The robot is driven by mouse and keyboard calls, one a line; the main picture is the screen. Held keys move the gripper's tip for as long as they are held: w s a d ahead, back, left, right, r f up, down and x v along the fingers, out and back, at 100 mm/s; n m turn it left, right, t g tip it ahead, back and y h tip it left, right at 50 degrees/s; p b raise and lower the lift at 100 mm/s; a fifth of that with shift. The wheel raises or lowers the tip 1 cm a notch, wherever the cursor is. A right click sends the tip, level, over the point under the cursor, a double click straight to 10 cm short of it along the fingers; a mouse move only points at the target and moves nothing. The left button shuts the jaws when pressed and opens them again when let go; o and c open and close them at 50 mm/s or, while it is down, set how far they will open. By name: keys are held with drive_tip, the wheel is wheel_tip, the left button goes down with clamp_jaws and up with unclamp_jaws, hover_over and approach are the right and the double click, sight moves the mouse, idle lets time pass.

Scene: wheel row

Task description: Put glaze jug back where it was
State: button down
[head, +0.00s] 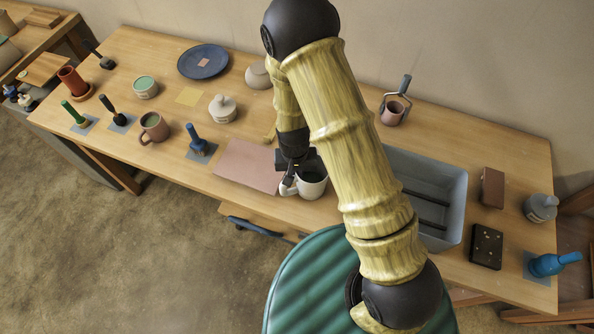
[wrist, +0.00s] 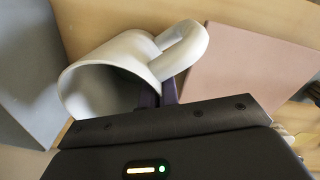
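A white jug with a loop handle, the likely glaze jug (head: 312,186), is between the pink mat (head: 248,166) and the grey tub (head: 432,172). The fingertips are partly hidden by the handle. Whether the jug touches the table is not clear.
A brown mug (head: 154,127), a lidded pale jar (head: 222,108), a blue stamp-like tool (head: 198,140) and a blue plate (head: 203,61) stand left. A brown block (head: 492,187) and dark dotted block (head: 486,246) lie right of the tub. The pink mat is bare.

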drive_tip(key=shift+f, duration=0.1)
drive_tip(key=c, duration=1.7)
unclamp_jaws()
drive_tip(key=r, duration=0.4)
drive_tip(key=r+b, duration=0.1)
drive_tip(key=r, duration=0.3)
drive_tip(key=r+b, duration=0.1)
drive_tip(key=r, duration=0.3)
drive_tip(key=shift+a+r, duration=0.15)
drive_tip(key=shift+a, duration=0.1)
